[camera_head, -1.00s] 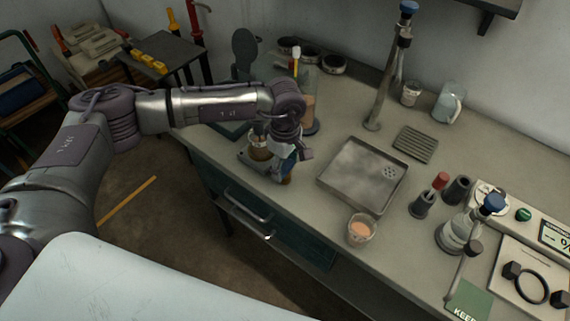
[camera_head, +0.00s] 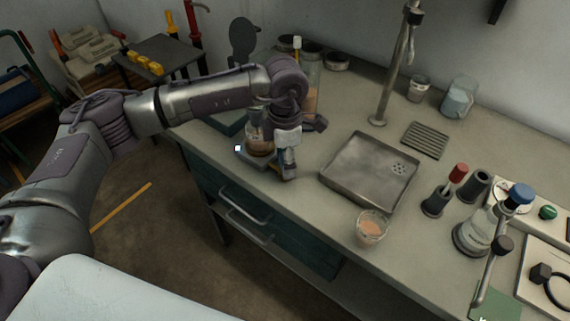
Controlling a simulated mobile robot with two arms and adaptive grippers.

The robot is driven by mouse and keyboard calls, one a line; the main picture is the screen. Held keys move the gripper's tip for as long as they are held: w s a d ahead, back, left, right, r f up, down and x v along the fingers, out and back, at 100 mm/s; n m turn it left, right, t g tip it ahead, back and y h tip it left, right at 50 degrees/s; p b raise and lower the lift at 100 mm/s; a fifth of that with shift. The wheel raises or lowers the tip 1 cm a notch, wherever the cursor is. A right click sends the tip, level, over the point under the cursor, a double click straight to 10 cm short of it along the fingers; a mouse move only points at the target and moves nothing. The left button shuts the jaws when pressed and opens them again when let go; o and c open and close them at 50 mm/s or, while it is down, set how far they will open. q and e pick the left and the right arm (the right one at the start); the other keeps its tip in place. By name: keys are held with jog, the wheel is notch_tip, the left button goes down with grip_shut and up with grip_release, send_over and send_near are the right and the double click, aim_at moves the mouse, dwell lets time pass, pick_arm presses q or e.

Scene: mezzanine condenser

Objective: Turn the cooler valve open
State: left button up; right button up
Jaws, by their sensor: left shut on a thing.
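My left gripper (camera_head: 286,158) points down at the bench's front left edge. It is shut on a small blue-grey part beside a glass vessel (camera_head: 260,146) with brown contents. The vessel stands on a low grey base (camera_head: 262,164). The arm and fingers hide much of this part, so I cannot tell whether it is the cooler valve. No other thing in view is clearly marked as that valve. My right gripper is not in view.
A steel tray (camera_head: 345,182) lies right of my gripper, with a cup (camera_head: 371,229) in front. A tall tap (camera_head: 387,85) stands behind. A tall glass cylinder (camera_head: 310,88) stands close behind my gripper. A blue-stoppered flask (camera_head: 475,238) is at right.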

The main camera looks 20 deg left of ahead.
pick_arm(q)
jog(key=shift+n+b, duration=0.9)
jog(key=shift+n, duration=0.7)
jog(key=shift+r, duration=0.1)
jog(key=o, duration=1.1)
jog(key=shift+o, duration=0.2)
notch_tip(320, 180, up, 12)
